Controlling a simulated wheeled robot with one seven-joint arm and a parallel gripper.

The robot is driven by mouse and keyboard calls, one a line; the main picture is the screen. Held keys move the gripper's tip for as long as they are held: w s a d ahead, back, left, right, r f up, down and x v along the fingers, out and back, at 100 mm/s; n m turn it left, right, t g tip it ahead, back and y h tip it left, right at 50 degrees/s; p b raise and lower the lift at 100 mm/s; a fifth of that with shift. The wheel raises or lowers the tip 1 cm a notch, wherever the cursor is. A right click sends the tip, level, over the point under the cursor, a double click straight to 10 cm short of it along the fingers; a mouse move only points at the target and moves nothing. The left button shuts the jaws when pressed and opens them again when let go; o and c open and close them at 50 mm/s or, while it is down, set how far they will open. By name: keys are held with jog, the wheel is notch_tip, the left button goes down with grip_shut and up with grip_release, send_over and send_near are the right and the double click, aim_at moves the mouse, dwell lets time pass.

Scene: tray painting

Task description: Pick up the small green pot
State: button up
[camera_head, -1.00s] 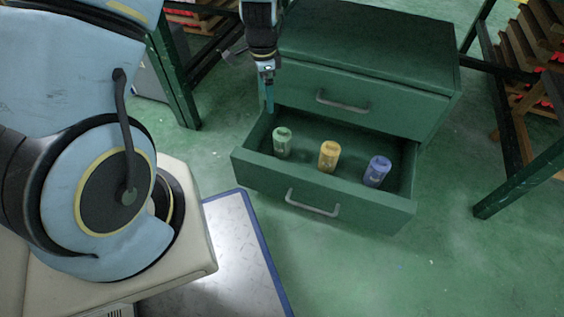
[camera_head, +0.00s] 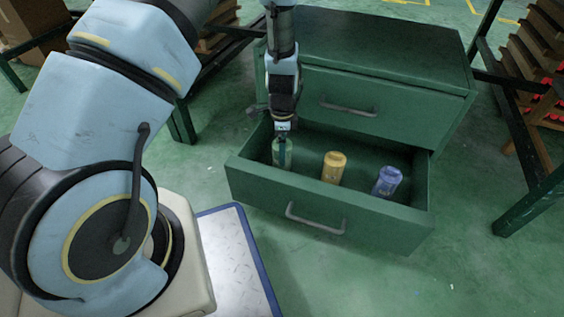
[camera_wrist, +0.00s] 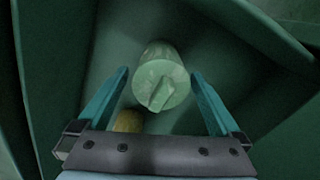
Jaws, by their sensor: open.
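The small green pot (camera_head: 283,157) stands upright at the left end of the open drawer (camera_head: 330,208). My gripper (camera_head: 282,150) is right above and around it in the head view and partly hides its top. In the wrist view the green pot (camera_wrist: 161,78) shows its lid and knob between the two teal fingers of my gripper (camera_wrist: 164,75). The fingers are apart, one on each side, with a visible gap to the pot. Whether they reach down beside its body is hard to tell.
A yellow pot (camera_head: 334,167) and a blue pot (camera_head: 388,181) stand to the right in the same drawer. The yellow pot (camera_wrist: 128,121) also shows near the left finger. The green cabinet (camera_head: 380,50) rises behind. Drawer walls lie close to my gripper.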

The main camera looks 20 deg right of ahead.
notch_tip(320, 180, down, 4)
jog(key=shift+w+b, duration=0.1)
jog(key=shift+b, duration=0.85)
jog(key=shift+c, duration=0.2)
jog(key=shift+r, duration=0.1)
jog(key=c, duration=0.8)
